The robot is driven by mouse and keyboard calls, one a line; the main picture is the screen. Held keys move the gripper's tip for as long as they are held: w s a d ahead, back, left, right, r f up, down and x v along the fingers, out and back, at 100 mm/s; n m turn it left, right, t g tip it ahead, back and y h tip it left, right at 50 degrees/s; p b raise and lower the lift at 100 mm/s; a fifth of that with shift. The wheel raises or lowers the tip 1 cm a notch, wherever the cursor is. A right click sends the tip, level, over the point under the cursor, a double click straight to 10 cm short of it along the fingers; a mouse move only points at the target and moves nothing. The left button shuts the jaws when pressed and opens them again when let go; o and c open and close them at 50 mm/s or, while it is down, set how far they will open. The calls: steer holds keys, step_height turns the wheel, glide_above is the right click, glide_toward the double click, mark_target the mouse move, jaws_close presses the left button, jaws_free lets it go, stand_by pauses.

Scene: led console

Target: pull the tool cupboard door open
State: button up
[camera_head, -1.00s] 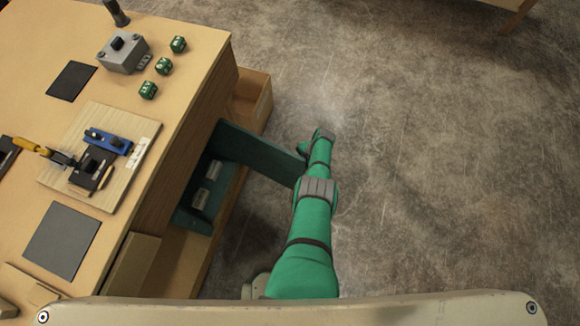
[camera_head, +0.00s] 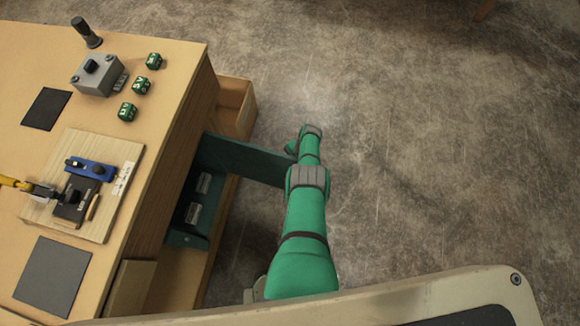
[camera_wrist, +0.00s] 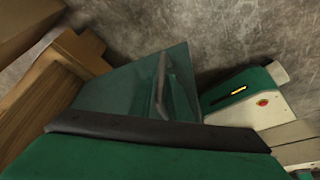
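The tool cupboard door (camera_head: 243,160) is a dark teal panel standing swung out from the cupboard (camera_head: 186,238) under the bench's right side. The cupboard's inside shows, with two small pale labelled things (camera_head: 195,212) in it. My green arm reaches forward past the door's free end, its wrist bending down beside that end. In the wrist view the door (camera_wrist: 110,92) fills the middle, with a grey bar handle (camera_wrist: 161,88) upright on its face. My gripper's fingers do not show in either view, so any contact with the handle is hidden.
The wooden bench (camera_head: 165,128) carries a grey switch box (camera_head: 97,76), green cubes (camera_head: 141,86) and a board of tools (camera_head: 117,205). An open wooden drawer or box (camera_head: 236,100) juts out beyond the door. The concrete floor (camera_head: 430,170) to the right is clear.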

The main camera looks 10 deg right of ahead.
steer(key=shift+d, duration=0.1)
steer(key=v, duration=1)
steer(key=shift+w+r, duration=0.15)
steer(key=shift+r, duration=0.15)
steer(key=shift+d, duration=0.1)
stand_by(0.4)
steer(key=shift+f, duration=0.1)
